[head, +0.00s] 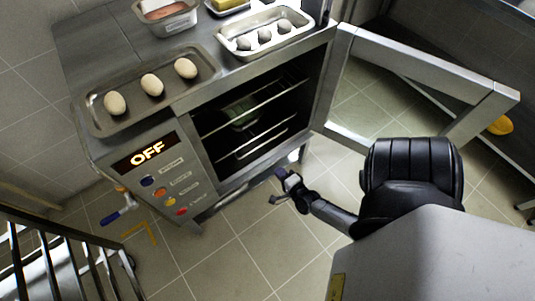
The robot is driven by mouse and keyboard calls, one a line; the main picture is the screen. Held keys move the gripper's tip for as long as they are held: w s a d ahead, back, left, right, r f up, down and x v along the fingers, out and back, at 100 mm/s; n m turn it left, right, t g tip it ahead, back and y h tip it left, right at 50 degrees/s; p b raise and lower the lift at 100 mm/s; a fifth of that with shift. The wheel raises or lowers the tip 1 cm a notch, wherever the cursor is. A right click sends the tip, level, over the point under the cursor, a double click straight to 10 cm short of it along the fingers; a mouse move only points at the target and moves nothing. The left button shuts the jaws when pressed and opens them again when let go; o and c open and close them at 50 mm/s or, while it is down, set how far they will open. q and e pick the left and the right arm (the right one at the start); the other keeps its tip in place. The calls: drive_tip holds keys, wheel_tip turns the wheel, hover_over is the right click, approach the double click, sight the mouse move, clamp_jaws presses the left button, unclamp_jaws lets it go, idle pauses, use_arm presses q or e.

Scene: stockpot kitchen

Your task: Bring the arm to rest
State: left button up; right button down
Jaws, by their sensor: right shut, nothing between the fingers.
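My right arm comes in from the lower right. My right gripper (279,184) is small in the picture, over the floor in front of the oven (188,155). It is shut and holds nothing. It looks apart from the oven front and from the open oven door (425,82), which swings out to the right. My left gripper is not in view.
A tray with three egg-like items (136,101) lies on the oven top. A second tray (291,46) holds dark round items; a metal container (160,20) is behind. The oven display reads OFF. A metal rack (55,255) is at lower left. Floor is clear between.

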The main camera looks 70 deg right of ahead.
drive_tip(key=shift+s+a, duration=0.1)
drive_tip(key=shift+s, duration=0.05)
drive_tip(key=shift+r, duration=0.1)
drive_tip(key=shift+n, duration=0.3)
